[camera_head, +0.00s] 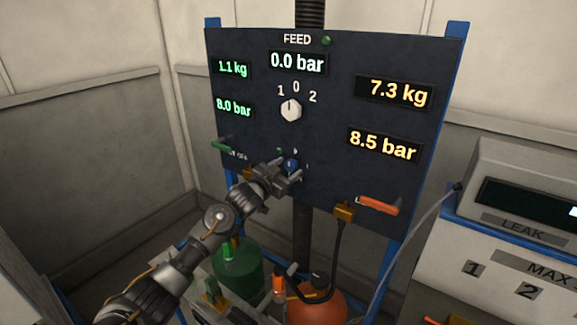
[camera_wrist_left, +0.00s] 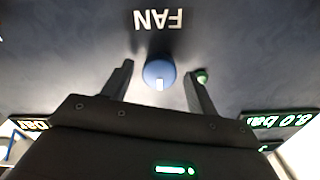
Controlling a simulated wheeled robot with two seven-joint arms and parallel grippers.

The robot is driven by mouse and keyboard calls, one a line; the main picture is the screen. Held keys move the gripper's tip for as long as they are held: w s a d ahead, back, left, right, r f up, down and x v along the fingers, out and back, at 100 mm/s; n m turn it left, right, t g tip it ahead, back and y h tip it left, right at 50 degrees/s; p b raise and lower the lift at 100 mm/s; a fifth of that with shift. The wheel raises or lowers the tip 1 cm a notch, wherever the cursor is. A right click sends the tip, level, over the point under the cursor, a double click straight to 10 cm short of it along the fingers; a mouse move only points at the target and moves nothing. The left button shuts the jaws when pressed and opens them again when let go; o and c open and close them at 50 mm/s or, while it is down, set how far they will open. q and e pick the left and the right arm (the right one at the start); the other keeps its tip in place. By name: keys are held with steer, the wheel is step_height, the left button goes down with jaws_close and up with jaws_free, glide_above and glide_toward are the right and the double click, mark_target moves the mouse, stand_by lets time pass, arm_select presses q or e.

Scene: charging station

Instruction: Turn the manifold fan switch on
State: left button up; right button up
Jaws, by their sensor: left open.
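The fan switch is a round blue knob (camera_head: 291,164) low in the middle of the dark panel (camera_head: 330,135). In the left wrist view the blue knob (camera_wrist_left: 159,70) sits by an upside-down FAN label (camera_wrist_left: 158,19). A white mark on the knob points away from that label. My left gripper (camera_head: 289,174) is at the panel, with its open fingers on either side of the knob. In the wrist view (camera_wrist_left: 159,74) gaps show between the knob and both fingers. A small green lamp (camera_wrist_left: 202,76) is beside one fingertip; I cannot tell whether it is lit. My right gripper is out of view.
A white feed knob (camera_head: 291,110) is above the blue knob. A green lever (camera_head: 221,146) is at the panel's left and an orange lever (camera_head: 379,205) at lower right. Green (camera_head: 238,268) and orange (camera_head: 318,306) cylinders stand below. A leak box (camera_head: 515,218) is at right.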

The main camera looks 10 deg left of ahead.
arm_select(q)
steer(key=shift+w+d, duration=0.2)
steer(key=shift+w, duration=0.2)
steer(key=c, duration=1)
